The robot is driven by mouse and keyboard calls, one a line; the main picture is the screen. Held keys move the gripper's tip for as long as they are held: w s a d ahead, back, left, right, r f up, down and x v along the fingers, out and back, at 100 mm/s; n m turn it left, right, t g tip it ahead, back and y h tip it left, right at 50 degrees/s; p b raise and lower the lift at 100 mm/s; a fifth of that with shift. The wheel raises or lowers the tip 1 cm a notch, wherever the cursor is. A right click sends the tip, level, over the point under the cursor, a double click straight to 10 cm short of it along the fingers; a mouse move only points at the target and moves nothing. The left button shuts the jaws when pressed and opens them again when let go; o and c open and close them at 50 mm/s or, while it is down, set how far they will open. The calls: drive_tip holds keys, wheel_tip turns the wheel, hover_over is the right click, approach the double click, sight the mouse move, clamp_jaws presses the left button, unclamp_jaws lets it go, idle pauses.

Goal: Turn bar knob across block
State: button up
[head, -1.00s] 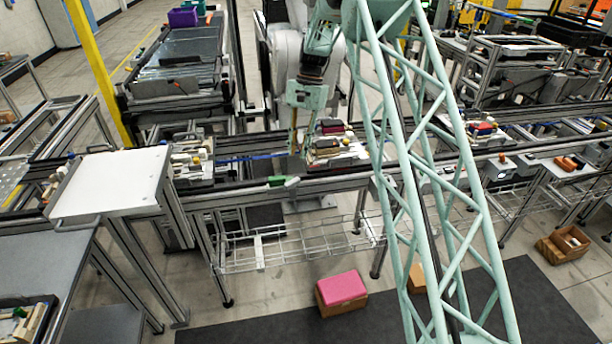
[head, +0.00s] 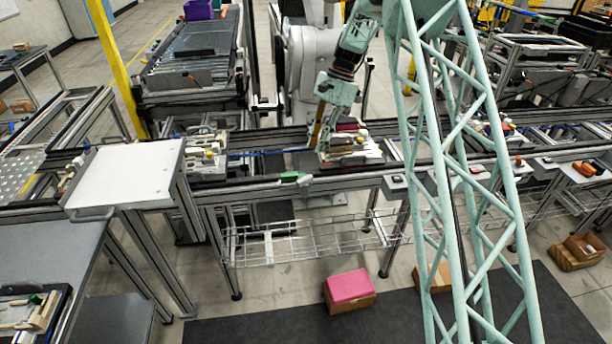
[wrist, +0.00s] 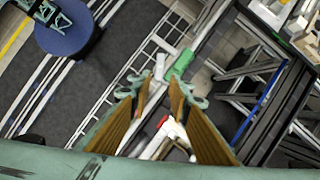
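My gripper (head: 316,139) hangs at the left edge of a pallet fixture (head: 372,159) on the conveyor rail. In the wrist view its two brown fingers (wrist: 163,88) are spread apart, with nothing visibly clamped between them. Beyond and between the fingers lie a white piece and a small red part (wrist: 163,121), at a depth I cannot judge. The fixture carries pale blocks and a dark red piece (head: 347,127). I cannot single out the bar knob or its block; they are too small or hidden.
A green and white item (head: 291,177) lies on the rail's front edge; its green part shows in the wrist view (wrist: 181,64). Another loaded fixture (head: 205,157) stands left. A white-topped stand (head: 127,174) is front left. A pink-topped box (head: 349,287) sits on the floor.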

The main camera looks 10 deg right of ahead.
sight(305, 178)
drive_tip(key=shift+x, duration=6.75)
drive_tip(key=c, duration=0.6)
